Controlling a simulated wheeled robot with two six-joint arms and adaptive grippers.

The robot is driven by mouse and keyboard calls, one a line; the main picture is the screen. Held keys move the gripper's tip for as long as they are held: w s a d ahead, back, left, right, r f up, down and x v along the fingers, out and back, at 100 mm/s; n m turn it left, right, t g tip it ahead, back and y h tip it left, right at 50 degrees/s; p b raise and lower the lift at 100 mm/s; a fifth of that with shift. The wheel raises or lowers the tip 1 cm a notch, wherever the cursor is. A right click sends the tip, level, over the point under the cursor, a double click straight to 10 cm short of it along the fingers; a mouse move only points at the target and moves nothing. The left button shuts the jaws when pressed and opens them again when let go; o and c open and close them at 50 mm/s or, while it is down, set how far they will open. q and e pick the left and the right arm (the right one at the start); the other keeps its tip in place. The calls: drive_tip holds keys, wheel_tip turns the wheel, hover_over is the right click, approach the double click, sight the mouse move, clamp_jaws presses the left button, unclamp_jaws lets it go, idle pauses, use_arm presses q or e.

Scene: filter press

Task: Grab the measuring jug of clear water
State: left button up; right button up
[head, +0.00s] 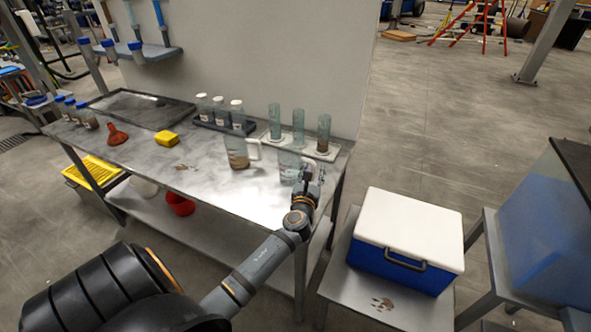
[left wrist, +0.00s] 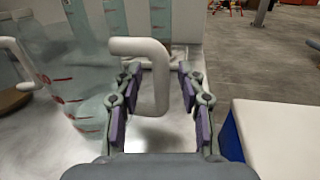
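The clear measuring jug (head: 288,166) stands on the metal bench near its right front corner. In the left wrist view the jug (left wrist: 75,60) has red marks, and its white handle (left wrist: 151,72) points toward my gripper. My left gripper (head: 311,174) is at the jug's right side, and it also shows in the left wrist view (left wrist: 160,80). Its purple-padded fingers are open, one on each side of the handle, with gaps visible on both sides. A second jug (head: 238,153) with brown matter at the bottom stands to the left. My right gripper is not in view.
Glass cylinders in a white rack (head: 322,153) stand just behind the jug. A blue-and-white cooler (head: 408,237) stands on a lower stand at right.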

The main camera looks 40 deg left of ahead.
use_arm(q)
drive_tip(key=shift+s+r, duration=0.1)
drive_tip(key=shift+c, duration=0.7)
clamp_jaws()
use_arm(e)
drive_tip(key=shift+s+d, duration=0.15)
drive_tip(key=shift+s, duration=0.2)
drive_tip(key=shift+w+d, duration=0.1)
